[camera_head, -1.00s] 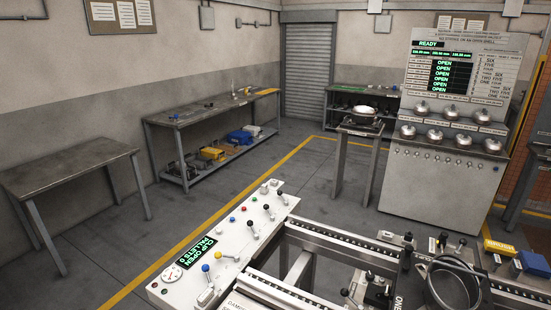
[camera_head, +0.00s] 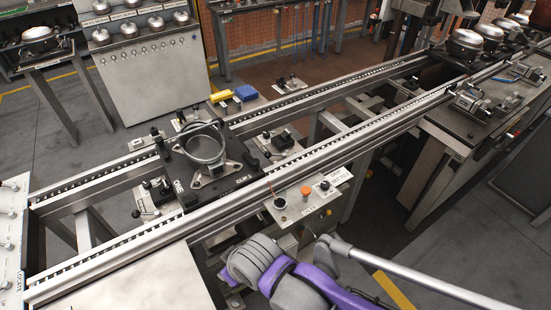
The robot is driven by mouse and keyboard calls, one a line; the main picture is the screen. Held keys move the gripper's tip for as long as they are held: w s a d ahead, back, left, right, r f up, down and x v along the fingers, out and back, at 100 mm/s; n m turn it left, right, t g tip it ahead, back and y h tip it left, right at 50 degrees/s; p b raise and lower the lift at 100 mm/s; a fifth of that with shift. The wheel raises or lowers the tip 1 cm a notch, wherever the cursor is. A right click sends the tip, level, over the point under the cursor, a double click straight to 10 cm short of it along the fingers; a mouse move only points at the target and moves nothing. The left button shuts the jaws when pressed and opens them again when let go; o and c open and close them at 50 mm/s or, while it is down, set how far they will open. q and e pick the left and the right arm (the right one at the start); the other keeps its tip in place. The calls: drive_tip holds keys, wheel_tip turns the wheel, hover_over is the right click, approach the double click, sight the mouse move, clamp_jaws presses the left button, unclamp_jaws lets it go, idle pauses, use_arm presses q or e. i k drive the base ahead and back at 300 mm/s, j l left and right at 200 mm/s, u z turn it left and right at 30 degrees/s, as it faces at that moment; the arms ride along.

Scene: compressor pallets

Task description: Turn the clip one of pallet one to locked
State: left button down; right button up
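Pallet one (camera_head: 217,184) is a dark plate on the conveyor, left of the middle of the view, with "ONE" on its left edge. It carries a grey metal ring fixture (camera_head: 203,147) with feet. A small label that seems to begin "CLIP" (camera_head: 243,180) is on its front right part. Small clamps with black knobs stand around the plate; the clip's own position is too small to read. A purple and grey link of my arm (camera_head: 300,280) shows at the bottom, in front of the conveyor. Neither gripper's fingertips show.
The conveyor's front rail (camera_head: 330,160) runs from lower left to upper right. A small button box (camera_head: 303,203) with an orange button is on its near side. A yellow block (camera_head: 221,96) and a blue block (camera_head: 246,92) lie behind. Another station with domed metal parts (camera_head: 467,42) stands upper right.

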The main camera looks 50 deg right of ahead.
sight(255, 163)
drive_tip(key=z, duration=1.5)
drive_tip(key=i+l+u, duration=0.25)
drive_tip(key=u, duration=0.15)
drive_tip(key=i+l+u, duration=0.15)
drive_tip(key=l+u, duration=0.3)
drive_tip(key=j, duration=0.1)
